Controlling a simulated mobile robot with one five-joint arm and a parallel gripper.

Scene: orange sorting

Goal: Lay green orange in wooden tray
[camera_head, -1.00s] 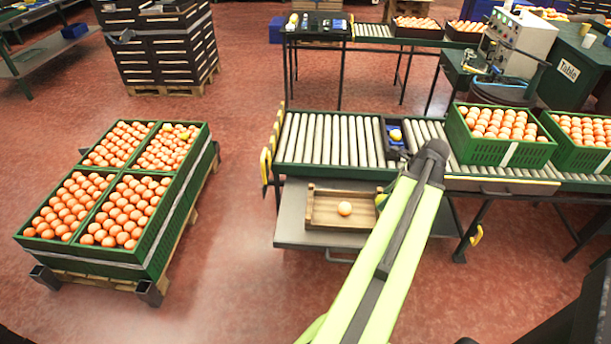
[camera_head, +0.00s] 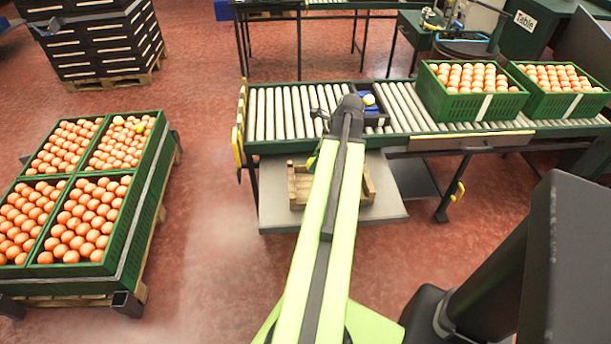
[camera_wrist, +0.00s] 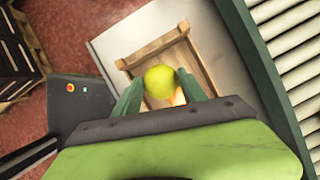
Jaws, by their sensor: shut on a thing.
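The green orange (camera_wrist: 160,81) is yellow-green and sits between the two fingers of my gripper (camera_wrist: 160,88) in the wrist view. My gripper is shut on it. The wooden tray (camera_wrist: 151,48) lies beyond and below it, and the orange appears over the tray's inside. Another orange (camera_wrist: 180,97) shows partly inside the tray, behind the held one. In the head view the tray (camera_head: 369,186) is on a grey shelf below the conveyor, and my arm covers its middle. I cannot tell the exact height of the held orange above the tray.
A roller conveyor (camera_head: 285,110) runs behind the tray, with green crates (camera_head: 470,107) of oranges at its right. A small dark box on it holds a yellowish orange (camera_head: 368,100). Green crates (camera_head: 150,180) of oranges stand on a pallet at left. Red floor between is clear.

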